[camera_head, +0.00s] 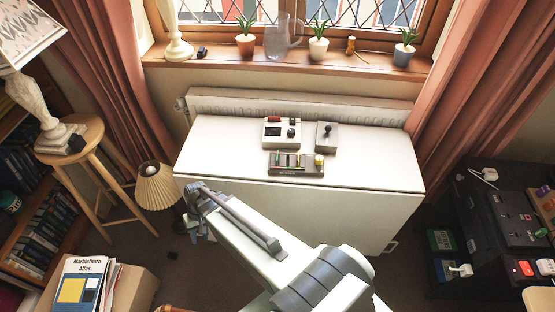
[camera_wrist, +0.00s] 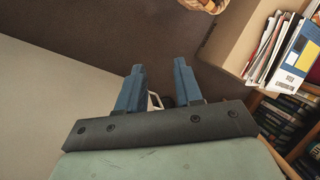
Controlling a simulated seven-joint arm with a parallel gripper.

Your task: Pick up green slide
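A small green slide (camera_head: 280,159) appears to be on the dark control panel (camera_head: 296,170) near the front of the white table; it is too small to make out clearly. Beside it on the panel are other small sliders and a yellowish knob (camera_head: 319,160). My gripper (camera_wrist: 159,72) shows in the wrist view with its two blue fingers apart and nothing between them. It points down towards the floor, beside the table edge. In the head view my arm's end is off the table's front left corner, and the fingers cannot be made out. The green slide is not in the wrist view.
The white table (camera_head: 220,150) also holds a light box with a screen (camera_head: 282,133) and a grey joystick box (camera_head: 327,136). A pleated lamp (camera_head: 157,186) and wooden stool (camera_head: 76,142) stand left. A box of books (camera_head: 120,288) is at lower left. The table's left part is clear.

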